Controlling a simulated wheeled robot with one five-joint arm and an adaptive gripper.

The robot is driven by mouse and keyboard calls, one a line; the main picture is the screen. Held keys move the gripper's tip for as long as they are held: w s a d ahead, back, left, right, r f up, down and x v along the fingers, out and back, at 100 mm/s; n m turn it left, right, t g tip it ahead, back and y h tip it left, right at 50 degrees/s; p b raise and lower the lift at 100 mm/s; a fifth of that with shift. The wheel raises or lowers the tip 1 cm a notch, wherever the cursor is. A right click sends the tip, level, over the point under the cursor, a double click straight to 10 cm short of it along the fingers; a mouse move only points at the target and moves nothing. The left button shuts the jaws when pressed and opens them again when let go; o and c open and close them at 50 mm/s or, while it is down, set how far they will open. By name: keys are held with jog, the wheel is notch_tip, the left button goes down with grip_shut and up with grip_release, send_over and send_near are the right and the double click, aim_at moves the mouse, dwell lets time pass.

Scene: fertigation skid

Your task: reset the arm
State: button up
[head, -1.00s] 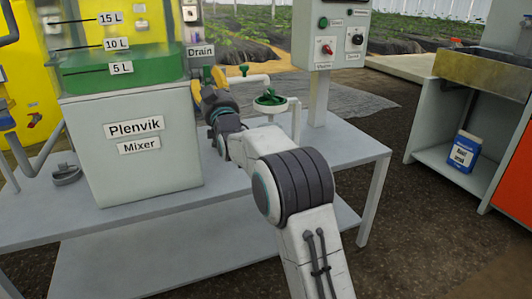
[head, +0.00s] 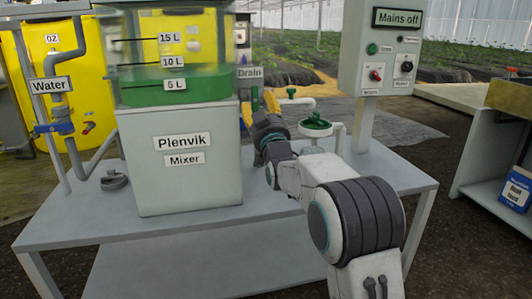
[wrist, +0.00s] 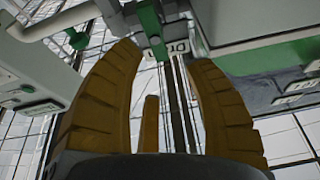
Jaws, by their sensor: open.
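My gripper (head: 258,103) is at the end of my arm, beside the right side of the mixer tank and in front of the drain pipe area. My arm reaches forward over the skid table. Part of the gripper is hidden behind its own wrist in the head view.
The Plenvik mixer (head: 188,160) stands left of my arm, with green liquid in its tank. A green handwheel (head: 315,124) on a white pipe is close to the right. The control box (head: 382,48) reads "Mains off".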

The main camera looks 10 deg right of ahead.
jog(key=s+r+g+p, duration=0.7)
jog(key=s+r+p, duration=0.3)
jog(key=p, duration=0.7)
jog(key=s+r+g+p, duration=0.2)
jog(key=s+g+p, duration=0.3)
jog(key=s+p, duration=0.7)
jog(key=s+r+g+p, duration=0.3)
jog(key=s+g+p, duration=0.3)
jog(key=s+p, duration=0.7)
jog(key=s, duration=1.2)
jog(key=shift+s+r+g, duration=0.2)
jog(key=shift+s+g, duration=0.05)
jog(key=shift+g, duration=0.05)
jog(key=shift+w, duration=0.1)
jog(key=shift+c, duration=0.4)
